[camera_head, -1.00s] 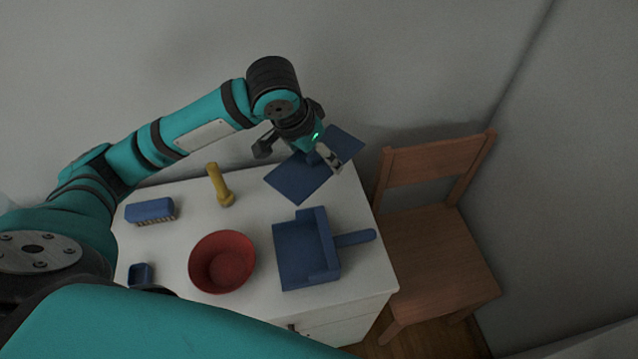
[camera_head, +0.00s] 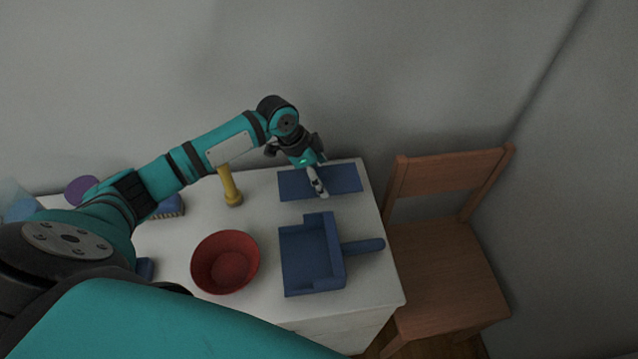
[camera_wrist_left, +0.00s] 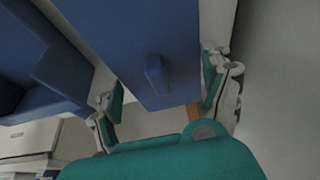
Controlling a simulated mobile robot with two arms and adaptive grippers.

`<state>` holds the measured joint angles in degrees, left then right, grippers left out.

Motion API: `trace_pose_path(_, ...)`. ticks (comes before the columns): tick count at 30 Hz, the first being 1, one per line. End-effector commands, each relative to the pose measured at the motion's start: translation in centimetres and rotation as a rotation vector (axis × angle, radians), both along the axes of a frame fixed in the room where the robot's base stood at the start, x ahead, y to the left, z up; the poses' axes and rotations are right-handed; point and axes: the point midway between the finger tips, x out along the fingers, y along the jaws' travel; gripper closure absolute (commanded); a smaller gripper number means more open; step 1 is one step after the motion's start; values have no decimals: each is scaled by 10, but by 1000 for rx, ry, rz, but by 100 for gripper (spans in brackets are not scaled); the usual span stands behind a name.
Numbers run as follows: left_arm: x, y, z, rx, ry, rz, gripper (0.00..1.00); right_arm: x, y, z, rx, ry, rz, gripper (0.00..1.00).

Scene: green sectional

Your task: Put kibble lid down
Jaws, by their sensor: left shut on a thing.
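The kibble lid (camera_head: 345,180) is a flat blue rectangular plate at the back right of the white table, its long side along the wall. In the left wrist view the lid (camera_wrist_left: 135,35) shows close up, with a small raised blue handle (camera_wrist_left: 157,75) on it. My left gripper (camera_head: 319,188) is over the lid and shut on it, its fingers to either side of the handle. The lid lies level, at or just above the tabletop; I cannot tell whether it touches. My right gripper is not in view.
A blue dustpan-like scoop (camera_head: 308,258) lies just in front of the lid. A red bowl (camera_head: 226,262), a yellow upright tool (camera_head: 230,188) and a blue brush (camera_head: 170,207) stand to the left. A wooden chair (camera_head: 445,265) is right of the table (camera_head: 370,295).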

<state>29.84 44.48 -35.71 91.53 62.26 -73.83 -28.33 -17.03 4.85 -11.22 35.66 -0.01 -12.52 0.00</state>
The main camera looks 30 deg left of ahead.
Motion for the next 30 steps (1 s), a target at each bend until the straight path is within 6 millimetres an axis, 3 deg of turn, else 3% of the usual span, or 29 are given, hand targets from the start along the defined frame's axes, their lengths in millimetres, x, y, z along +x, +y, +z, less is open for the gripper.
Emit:
trace_pose_path(10, 0, 0, -38, 0, 0, 1, 50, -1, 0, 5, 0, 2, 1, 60)
trace_pose_path(20, 0, 0, -42, 1, -2, 0, 50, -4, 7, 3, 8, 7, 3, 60)
trace_pose_path(21, 0, 0, -41, 1, -2, 0, 14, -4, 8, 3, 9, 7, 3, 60)
trace_pose_path(24, 0, 0, -41, 1, -2, 0, 1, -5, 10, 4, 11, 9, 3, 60)
trace_pose_path(30, 0, 0, -41, 1, -2, 0, 0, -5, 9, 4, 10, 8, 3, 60)
